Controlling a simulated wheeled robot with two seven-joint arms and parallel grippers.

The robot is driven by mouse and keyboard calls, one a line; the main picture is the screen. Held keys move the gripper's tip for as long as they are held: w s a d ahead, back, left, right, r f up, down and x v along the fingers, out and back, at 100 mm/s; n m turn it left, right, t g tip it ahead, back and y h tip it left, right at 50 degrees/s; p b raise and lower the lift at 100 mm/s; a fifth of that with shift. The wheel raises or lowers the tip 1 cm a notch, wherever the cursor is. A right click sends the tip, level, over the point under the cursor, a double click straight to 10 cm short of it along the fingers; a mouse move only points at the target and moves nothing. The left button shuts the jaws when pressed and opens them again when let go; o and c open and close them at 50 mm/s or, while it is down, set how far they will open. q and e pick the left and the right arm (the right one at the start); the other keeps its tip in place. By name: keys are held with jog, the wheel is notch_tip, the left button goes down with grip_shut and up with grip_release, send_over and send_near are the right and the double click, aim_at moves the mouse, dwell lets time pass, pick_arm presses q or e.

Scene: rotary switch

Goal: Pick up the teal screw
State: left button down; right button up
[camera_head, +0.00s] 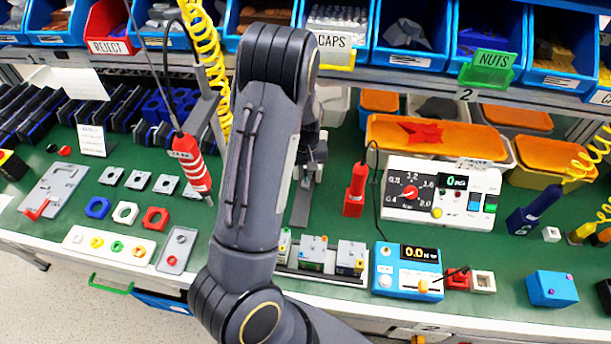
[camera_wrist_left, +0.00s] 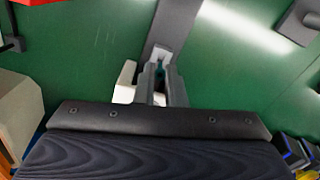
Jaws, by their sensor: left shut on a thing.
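My left gripper (camera_head: 310,165) is behind my forearm in the head view, above the green bench near a dark grey strip (camera_head: 302,208). In the left wrist view the gripper (camera_wrist_left: 160,72) is shut at the end of the same strip. The screw cannot be made out in the head view. My right gripper is not in view.
A red bottle-like tool (camera_head: 355,190) stands right of the gripper, beside a white dial panel (camera_head: 440,192). A blue force meter (camera_head: 407,272) and terminal blocks (camera_head: 313,252) are nearer the front edge. A red screwdriver (camera_head: 191,163) hangs at left. Blue bins (camera_head: 406,60) line the back.

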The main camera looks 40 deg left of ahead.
pick_arm(q)
jog(key=s+d+r, duration=0.6)
jog(key=s+r, duration=0.5)
jog(key=s, duration=0.1)
jog(key=shift+s+d+p, duration=0.2)
jog(key=shift+d+p, duration=0.2)
jog(key=shift+p, duration=0.05)
jog(key=shift+r, duration=0.1)
jog(key=shift+r+p, duration=1.15)
jog(key=shift+p, duration=0.2)
